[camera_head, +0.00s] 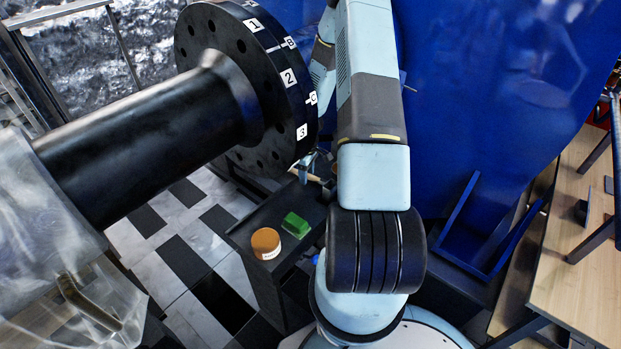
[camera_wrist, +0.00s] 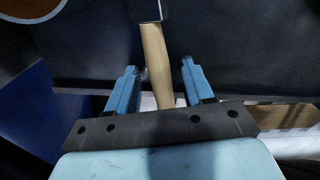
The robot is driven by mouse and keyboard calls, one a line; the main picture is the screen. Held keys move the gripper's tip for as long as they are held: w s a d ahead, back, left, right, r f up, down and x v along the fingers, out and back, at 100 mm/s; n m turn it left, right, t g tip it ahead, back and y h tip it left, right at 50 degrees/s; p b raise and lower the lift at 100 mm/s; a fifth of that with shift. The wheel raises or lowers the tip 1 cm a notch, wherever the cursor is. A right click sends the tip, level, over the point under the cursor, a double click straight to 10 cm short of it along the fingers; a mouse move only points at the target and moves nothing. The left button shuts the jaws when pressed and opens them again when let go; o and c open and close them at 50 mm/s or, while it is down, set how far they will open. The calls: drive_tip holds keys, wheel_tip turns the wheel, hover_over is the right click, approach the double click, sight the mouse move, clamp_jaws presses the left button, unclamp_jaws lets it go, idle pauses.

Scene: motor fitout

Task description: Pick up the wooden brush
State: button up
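The wooden brush shows in the wrist view as a pale wooden handle (camera_wrist: 155,60) with a dark block at its far end, at the top edge. My gripper (camera_wrist: 160,72) is open, with its two blue fingers on either side of the handle. Gaps show between the handle and both fingers. The handle's near end is hidden behind the dark gripper plate. In the head view my arm hides most of the gripper, and the brush cannot be made out clearly there.
A dark bench (camera_head: 263,277) carries an orange-lidded jar (camera_head: 266,243) and a green block (camera_head: 295,225). A large black flanged shaft (camera_head: 150,135) with numbered labels stands close left of my arm. A blue housing (camera_head: 480,100) is behind. A wooden table (camera_head: 580,270) is at right.

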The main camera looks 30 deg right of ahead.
clamp_jaws()
idle(0.4)
